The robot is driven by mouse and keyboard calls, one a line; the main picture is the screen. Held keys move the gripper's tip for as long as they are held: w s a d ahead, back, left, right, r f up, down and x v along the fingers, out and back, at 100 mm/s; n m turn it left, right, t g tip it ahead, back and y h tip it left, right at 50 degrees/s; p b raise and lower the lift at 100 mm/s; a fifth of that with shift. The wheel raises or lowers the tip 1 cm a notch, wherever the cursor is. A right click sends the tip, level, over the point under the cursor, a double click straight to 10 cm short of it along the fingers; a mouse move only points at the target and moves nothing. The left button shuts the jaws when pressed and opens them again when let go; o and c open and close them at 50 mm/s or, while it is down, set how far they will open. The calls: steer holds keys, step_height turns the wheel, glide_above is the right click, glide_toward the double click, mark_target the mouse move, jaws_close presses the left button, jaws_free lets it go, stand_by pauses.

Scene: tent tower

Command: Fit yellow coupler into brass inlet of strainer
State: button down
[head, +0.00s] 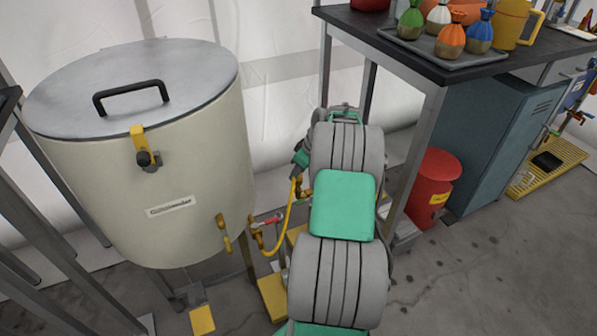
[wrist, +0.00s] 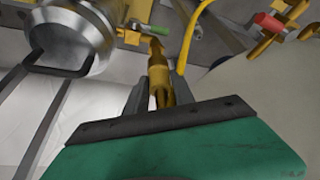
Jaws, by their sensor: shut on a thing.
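In the wrist view my gripper (wrist: 158,92) is shut on the yellow coupler (wrist: 159,75), which stands between the grey fingers and points away from the palm. Its far end is close to a brass fitting with a green lever (wrist: 150,30); I cannot tell whether they touch. That fitting adjoins a silver, round-ended body (wrist: 75,38), which looks like the strainer. A yellow hose (wrist: 188,45) passes right of the coupler. In the head view my gripper (head: 300,160) is partly hidden behind my arm, and the yellow hose (head: 287,222) curves down from it.
A large cream tank (head: 150,215) with a grey lid stands left, with brass taps (head: 224,232) low on it. A red-handled valve (head: 268,219) is beside the hose. A dark table (head: 440,62), red bin (head: 432,185) and blue-grey cabinet (head: 497,140) stand right. Floor is clear at lower right.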

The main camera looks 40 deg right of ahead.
mark_target(299, 179)
steer(key=shift+f+b, duration=0.95)
steer(key=shift+f, duration=0.85)
steer(key=c, duration=1)
jaws_free()
steer(key=shift+r, duration=0.1)
steer(key=p+v, duration=0.3)
steer(key=v, duration=0.4)
steer(key=shift+r, duration=0.3)
steer(key=shift+s, duration=0.15)
